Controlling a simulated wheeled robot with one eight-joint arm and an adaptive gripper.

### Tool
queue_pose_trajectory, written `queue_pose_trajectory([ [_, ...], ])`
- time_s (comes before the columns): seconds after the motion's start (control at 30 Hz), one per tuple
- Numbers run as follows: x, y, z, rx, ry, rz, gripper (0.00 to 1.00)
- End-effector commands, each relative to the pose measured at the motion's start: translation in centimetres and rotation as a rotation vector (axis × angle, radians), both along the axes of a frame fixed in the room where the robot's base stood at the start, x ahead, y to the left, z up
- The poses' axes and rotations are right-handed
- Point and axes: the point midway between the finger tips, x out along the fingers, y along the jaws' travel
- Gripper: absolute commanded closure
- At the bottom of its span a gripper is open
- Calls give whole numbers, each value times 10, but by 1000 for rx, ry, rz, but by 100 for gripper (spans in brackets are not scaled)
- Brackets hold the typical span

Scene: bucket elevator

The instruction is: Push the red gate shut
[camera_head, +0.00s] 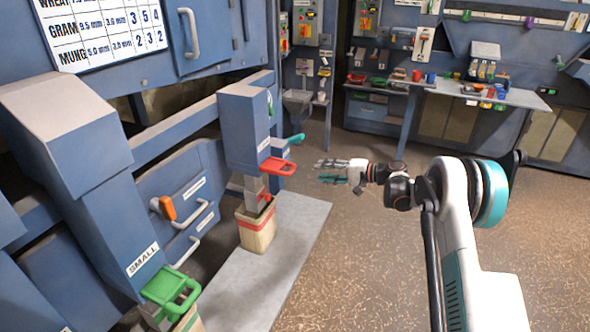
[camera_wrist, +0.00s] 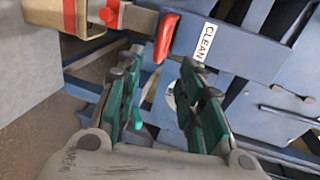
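The red gate (camera_head: 278,166) sticks out from the bottom of a blue spout box (camera_head: 243,128), over an open bin with a red stripe (camera_head: 254,230). My gripper (camera_head: 322,171) is to the right of the gate in the head view, apart from it, with its fingers pointing towards it. In the wrist view the red gate's handle (camera_wrist: 166,38) lies just past the fingertips, between the two fingers' lines. My gripper (camera_wrist: 160,66) is open and empty there. A "CLEAN" label (camera_wrist: 206,42) is beside the gate.
A green gate (camera_head: 171,290) projects from the spout marked "SMALL" in front. A teal handle (camera_head: 295,139) is behind the red gate. The floor to the right is clear.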

Motion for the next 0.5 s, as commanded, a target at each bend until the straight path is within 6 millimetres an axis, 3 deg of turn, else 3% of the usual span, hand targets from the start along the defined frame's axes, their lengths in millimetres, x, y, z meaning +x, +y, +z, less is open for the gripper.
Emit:
queue_pose_trajectory([
  [0.5,31,87,-23,-1,0,2,65],
])
